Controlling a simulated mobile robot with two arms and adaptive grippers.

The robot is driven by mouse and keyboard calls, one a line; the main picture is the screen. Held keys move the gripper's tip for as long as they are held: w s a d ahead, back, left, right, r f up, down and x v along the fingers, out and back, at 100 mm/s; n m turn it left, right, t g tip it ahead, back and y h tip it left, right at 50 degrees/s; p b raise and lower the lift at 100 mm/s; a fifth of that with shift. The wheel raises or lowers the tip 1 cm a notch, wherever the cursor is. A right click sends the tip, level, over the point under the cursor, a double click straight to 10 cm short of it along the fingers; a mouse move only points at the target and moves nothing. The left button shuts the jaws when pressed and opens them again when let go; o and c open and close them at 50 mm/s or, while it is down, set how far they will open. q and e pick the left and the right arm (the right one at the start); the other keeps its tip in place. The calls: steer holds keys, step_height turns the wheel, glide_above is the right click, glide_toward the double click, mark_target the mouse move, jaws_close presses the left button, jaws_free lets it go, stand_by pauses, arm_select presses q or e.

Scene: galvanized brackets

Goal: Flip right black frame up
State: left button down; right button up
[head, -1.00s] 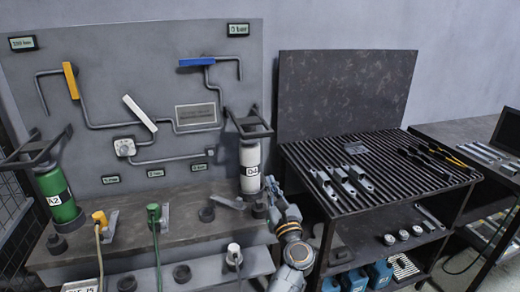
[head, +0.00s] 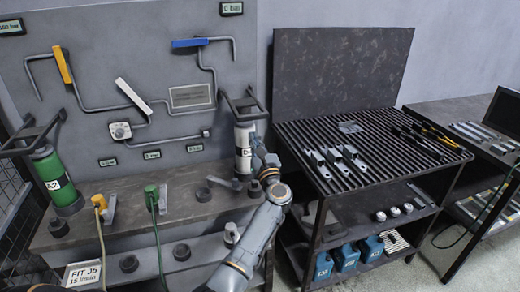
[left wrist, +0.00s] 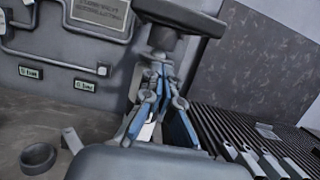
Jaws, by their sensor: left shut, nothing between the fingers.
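The right black frame (head: 242,104) sits tilted on top of the white cylinder (head: 243,146) marked D-4, at the right end of the bench. In the left wrist view a dark part of the frame (left wrist: 184,16) crosses the top of the picture. My left gripper (head: 256,140) is beside the cylinder's right side, just below the frame, and partly hides it. In the left wrist view its blue-grey fingers (left wrist: 160,70) are shut with nothing between them, close under the frame; I cannot tell whether they touch it. My right gripper is not in view.
A green cylinder (head: 56,180) with a similar black frame (head: 32,134) stands at the left. Handled pipes run along the back panel (head: 160,30). A slatted table (head: 370,150) holding metal brackets (head: 335,160) is close on the right. Dark rings (head: 203,194) sit on the bench.

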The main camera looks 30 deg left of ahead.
arm_select(q)
step_height(320, 180, up, 4)
steer(key=shift+s+d+f+p, duration=0.1)
steer(key=shift+p, duration=0.8)
